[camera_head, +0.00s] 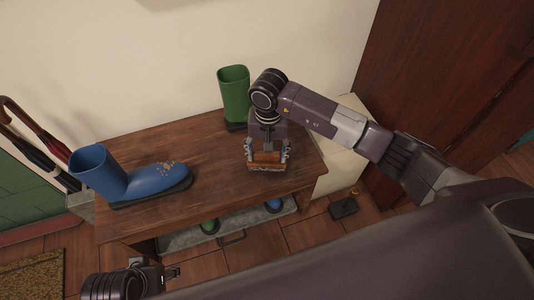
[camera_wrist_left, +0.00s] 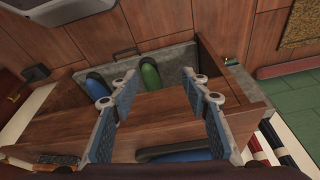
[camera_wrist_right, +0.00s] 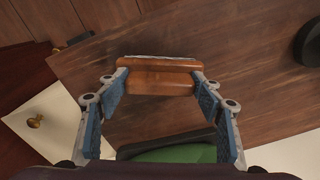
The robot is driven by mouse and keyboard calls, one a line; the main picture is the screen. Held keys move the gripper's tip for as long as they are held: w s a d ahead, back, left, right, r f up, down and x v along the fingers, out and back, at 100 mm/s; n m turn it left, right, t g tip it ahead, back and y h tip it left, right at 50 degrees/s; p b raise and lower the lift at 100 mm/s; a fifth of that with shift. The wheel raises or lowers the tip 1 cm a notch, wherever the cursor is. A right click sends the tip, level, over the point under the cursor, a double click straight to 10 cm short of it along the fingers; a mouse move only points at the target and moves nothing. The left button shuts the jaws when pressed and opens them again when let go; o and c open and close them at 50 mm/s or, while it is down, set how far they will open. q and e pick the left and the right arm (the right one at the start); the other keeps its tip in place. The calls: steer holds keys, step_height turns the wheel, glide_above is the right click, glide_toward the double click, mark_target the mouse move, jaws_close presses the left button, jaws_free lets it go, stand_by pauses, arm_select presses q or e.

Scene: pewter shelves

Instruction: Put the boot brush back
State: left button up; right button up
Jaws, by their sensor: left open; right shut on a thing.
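The boot brush (camera_head: 267,158) has a brown wooden body. My right gripper (camera_head: 268,152) is shut on it over the right part of the wooden table (camera_head: 175,158). In the right wrist view the brush (camera_wrist_right: 160,80) lies across between the two fingertips (camera_wrist_right: 160,86), with a pale strip along its far side. I cannot tell whether it touches the tabletop. My left gripper (camera_head: 172,272) is low at the front left, in front of the table. The left wrist view shows its fingers (camera_wrist_left: 160,88) wide apart, with nothing between them.
A grey tray (camera_head: 228,229) with boots sits below. Umbrellas (camera_head: 45,150) stand at far left. The table's middle is clear.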

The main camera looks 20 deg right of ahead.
mark_target(268, 154)
arm_select(q)
steer(key=shift+r, duration=0.1)
arm_select(e)
steer(key=shift+f, duration=0.1)
steer(key=o, duration=1.1)
arm_select(q)
steer(key=shift+r, duration=0.3)
step_height(268, 154, down, 7)
steer(key=p, duration=0.1)
steer(key=shift+w+p, duration=0.2)
steer(key=shift+p, duration=0.15)
arm_select(e)
step_height(268, 154, up, 12)
steer(key=shift+s+d+r, duration=0.1)
steer(key=shift+s, duration=0.05)
arm_select(q)
steer(key=shift+d+r, duration=0.1)
